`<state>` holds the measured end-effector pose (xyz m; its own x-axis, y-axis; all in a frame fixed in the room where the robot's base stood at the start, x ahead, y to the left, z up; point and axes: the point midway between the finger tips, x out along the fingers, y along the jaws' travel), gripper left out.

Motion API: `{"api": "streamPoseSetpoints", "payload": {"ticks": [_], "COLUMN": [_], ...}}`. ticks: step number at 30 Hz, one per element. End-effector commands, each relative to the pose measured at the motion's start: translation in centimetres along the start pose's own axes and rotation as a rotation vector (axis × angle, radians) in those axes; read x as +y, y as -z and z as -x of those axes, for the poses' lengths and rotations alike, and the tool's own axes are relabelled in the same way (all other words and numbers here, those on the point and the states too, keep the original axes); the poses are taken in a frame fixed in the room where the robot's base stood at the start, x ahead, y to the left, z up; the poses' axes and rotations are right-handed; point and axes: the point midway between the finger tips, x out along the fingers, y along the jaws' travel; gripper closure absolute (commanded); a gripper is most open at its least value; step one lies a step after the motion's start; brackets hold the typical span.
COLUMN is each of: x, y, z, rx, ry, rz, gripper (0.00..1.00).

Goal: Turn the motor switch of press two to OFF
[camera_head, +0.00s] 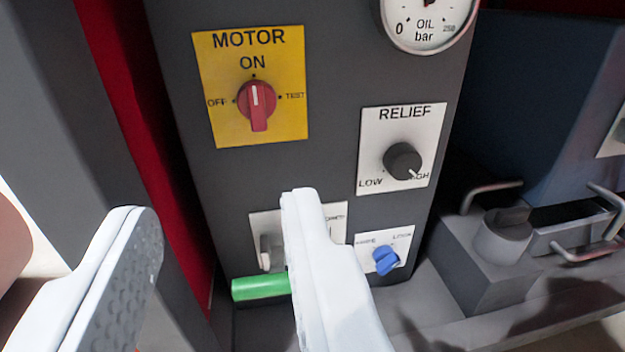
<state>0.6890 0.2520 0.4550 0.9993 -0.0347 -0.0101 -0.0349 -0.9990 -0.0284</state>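The motor switch (257,104) is a red knob on a yellow plate (291,133) marked MOTOR, with OFF at left, ON at top and TEST at right. Its grip bar stands upright, and its white mark points up at ON. The plate is on the dark grey front of a machine; I see no number that tells which press this is. My gripper (212,205) is open, with two white fingers wide apart and nothing between them. Its fingertips show below the yellow plate in the picture, apart from the knob. The switch is not covered.
Right of the switch are a black RELIEF knob (402,161) and an oil gauge (427,20). Below are a blue knob (386,260), a partly hidden white plate with a pale lever (265,251), and a green cylinder (260,288). A grey block with metal handles (490,250) stands right.

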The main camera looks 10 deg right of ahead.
Motion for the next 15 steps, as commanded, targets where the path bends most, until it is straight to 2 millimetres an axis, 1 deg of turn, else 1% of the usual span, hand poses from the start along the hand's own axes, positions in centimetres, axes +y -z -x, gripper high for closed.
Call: {"api": "streamPoseSetpoints", "payload": {"ticks": [1, 3, 8, 11, 15], "x": [-0.1, -0.1, -0.1, -0.1, 0.0], "y": [-0.9, -1.6, -2.2, -2.2, -2.1], "z": [0.4, 0.8, 0.8, 0.0, -2.0], "rx": [0.0, 0.005, 0.01, 0.011, 0.012], "ry": [0.001, 0.001, 0.0, -0.001, -0.001], "rz": [0.01, 0.018, 0.025, 0.023, 0.024], "gripper": [0.65, 0.65, 0.65, 0.65, 0.65]}}
